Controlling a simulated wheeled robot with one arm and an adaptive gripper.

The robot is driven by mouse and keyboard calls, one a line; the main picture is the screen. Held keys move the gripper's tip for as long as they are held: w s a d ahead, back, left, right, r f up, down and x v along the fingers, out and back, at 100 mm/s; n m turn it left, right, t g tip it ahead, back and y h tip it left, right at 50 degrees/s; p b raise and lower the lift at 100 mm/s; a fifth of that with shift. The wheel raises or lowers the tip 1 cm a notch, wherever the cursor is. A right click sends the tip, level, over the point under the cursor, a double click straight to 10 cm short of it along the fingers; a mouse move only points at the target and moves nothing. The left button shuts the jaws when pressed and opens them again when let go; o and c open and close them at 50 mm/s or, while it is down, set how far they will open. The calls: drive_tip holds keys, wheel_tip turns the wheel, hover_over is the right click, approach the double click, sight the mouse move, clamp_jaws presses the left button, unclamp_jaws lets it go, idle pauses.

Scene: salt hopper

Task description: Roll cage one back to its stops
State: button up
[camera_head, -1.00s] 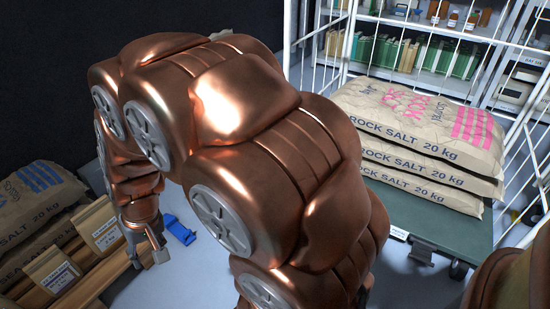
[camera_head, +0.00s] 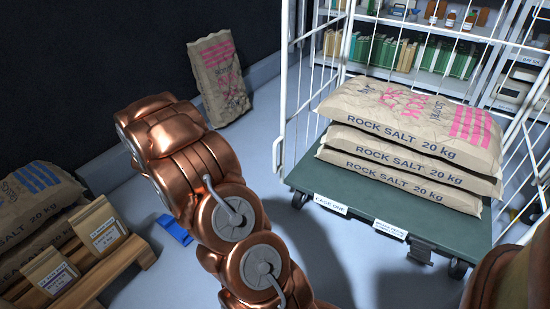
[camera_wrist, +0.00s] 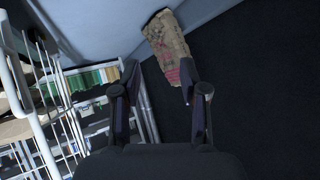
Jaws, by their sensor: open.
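Cage one (camera_head: 385,210) is a wheeled cage with a dark green deck and white wire sides at the right of the head view. A label reading CAGE ONE (camera_head: 330,205) is on its front edge. Several rock salt sacks (camera_head: 415,160) lie stacked on the deck. In the wrist view the cage's white bars (camera_wrist: 42,100) show at the left. My gripper (camera_wrist: 155,92) is open and empty in the wrist view, its two fingers apart. In the head view the gripper is hidden behind my copper arm. The stops are not clearly visible.
A sack (camera_head: 218,78) leans upright against the dark back wall; it also shows in the wrist view (camera_wrist: 168,45). Shelves (camera_head: 415,55) stand behind the cage. A pallet (camera_head: 115,265) with sacks is at lower left, with a blue item (camera_head: 174,229) on the floor beside it.

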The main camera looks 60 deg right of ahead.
drive_tip(key=s+d+f+m+g+h, duration=0.2)
drive_tip(key=s+d+h, duration=0.15)
drive_tip(key=d, duration=0.25)
drive_tip(key=s+d+f+m+g+h, duration=0.2)
drive_tip(key=s+d+f, duration=0.15)
drive_tip(key=d, duration=0.35)
drive_tip(key=m+g+h, duration=0.3)
drive_tip(key=g+h, duration=0.1)
drive_tip(key=g, duration=0.2)
approach(274, 159)
drive_tip(key=d, duration=0.3)
drive_tip(key=d+b, duration=0.1)
drive_tip(key=d, duration=0.2)
drive_tip(key=s+d+b, duration=0.1)
drive_tip(key=d, duration=0.1)
drive_tip(key=shift+s+d+r, duration=0.15)
drive_tip(key=shift+s+d, duration=0.05)
drive_tip(key=shift+d, duration=0.2)
drive_tip(key=shift+d+r+b, duration=0.1)
drive_tip(key=shift+d+b, duration=0.4)
drive_tip(key=shift+d, duration=0.45)
drive_tip(key=shift+c, duration=0.2)
clamp_jaws()
